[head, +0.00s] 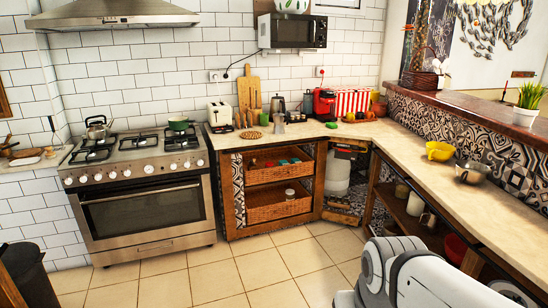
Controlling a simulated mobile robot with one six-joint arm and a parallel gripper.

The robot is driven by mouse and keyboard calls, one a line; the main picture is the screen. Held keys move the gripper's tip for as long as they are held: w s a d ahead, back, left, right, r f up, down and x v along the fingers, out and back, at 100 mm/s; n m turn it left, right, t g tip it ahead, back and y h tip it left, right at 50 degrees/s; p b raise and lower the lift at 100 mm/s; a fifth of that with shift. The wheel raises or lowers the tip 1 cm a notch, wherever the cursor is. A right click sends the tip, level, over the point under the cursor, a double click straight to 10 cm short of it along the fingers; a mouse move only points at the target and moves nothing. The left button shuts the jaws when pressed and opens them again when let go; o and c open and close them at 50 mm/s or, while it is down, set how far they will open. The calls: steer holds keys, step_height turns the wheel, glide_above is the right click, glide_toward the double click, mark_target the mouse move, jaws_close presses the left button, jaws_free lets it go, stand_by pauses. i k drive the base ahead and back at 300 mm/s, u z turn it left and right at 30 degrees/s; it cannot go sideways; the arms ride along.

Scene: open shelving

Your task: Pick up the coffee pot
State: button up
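A small silver moka-style coffee pot (279,123) stands near the front edge of the corner counter, in the middle of the head view. A taller grey kettle or jug (277,104) stands just behind it. White and dark links of my arm show at the bottom right, far in front of the counter. My gripper's fingers are not in view.
A white toaster (220,113), cutting board (249,93) and red coffee machine (324,104) stand on the counter. A stove (140,190) is at left. Tiled floor (215,275) is clear in front.

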mark_target(279, 118)
steer(key=u, duration=0.15)
steer(key=i, duration=4.55)
steer(key=z, duration=0.1)
